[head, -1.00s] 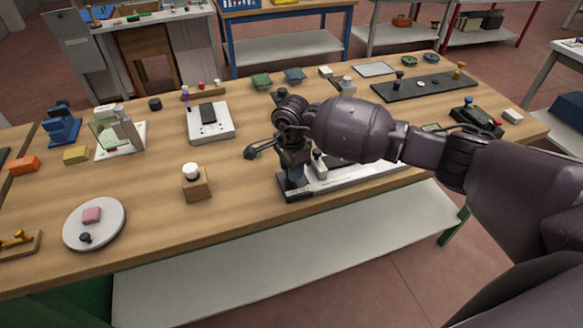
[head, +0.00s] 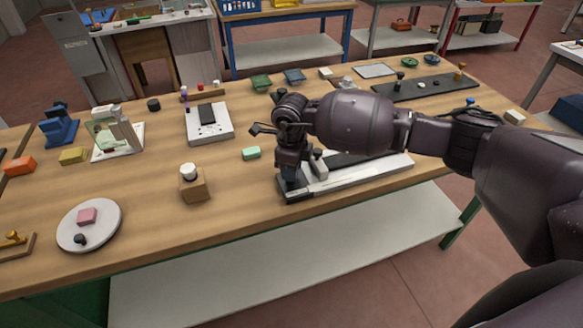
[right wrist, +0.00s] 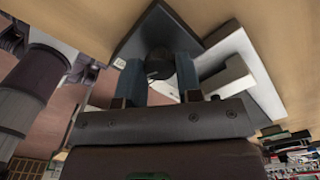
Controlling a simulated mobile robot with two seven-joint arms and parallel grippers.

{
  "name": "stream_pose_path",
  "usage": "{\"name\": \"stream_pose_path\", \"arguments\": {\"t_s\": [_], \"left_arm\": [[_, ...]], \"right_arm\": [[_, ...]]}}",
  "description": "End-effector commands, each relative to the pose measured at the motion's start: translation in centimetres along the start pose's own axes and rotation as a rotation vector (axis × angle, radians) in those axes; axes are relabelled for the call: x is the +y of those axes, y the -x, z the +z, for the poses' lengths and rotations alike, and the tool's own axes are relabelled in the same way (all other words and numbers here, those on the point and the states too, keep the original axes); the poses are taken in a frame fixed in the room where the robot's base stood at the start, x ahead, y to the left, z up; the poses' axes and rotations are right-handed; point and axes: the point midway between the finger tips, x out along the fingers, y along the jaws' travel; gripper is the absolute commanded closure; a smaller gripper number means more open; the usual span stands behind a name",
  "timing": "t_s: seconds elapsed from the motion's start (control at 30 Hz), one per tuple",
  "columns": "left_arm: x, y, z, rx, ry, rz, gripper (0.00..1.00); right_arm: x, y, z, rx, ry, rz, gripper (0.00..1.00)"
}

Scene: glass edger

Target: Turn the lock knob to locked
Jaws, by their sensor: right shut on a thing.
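The lock knob (right wrist: 160,62) is a small dark round part on a dark end block (right wrist: 140,42) in the right wrist view. My right gripper (right wrist: 159,84) has its two blue-grey fingers on either side of the knob and is shut on it. In the head view the gripper (head: 289,178) points down at the dark left end of the long white device (head: 370,174) near the table's front edge. The knob is hidden there by my gripper, and its marking cannot be read. My left gripper is not in view.
A wooden block with a white knob (head: 194,185) stands left of the gripper. A green block (head: 251,153) lies just behind and left. A white box with a dark top (head: 209,124) stands farther back. A round white plate (head: 90,224) is at front left. Bare tabletop lies between them.

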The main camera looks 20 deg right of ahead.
Motion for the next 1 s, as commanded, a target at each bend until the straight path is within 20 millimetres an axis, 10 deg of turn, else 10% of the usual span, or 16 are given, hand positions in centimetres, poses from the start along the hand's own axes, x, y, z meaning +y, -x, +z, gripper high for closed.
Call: {"name": "stream_pose_path", "arguments": {"t_s": [0.87, 0.9, 1.0], "left_arm": [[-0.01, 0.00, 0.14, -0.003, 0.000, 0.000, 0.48], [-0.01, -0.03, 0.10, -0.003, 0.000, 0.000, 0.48], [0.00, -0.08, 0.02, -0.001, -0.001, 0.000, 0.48]], "right_arm": [[-0.02, 0.01, -0.02, 0.001, -0.152, 0.000, 0.91], [-0.02, 0.01, -0.02, 0.000, -0.152, 0.000, 0.61], [-0.02, 0.01, -0.02, 0.000, -0.152, 0.000, 0.46]]}}
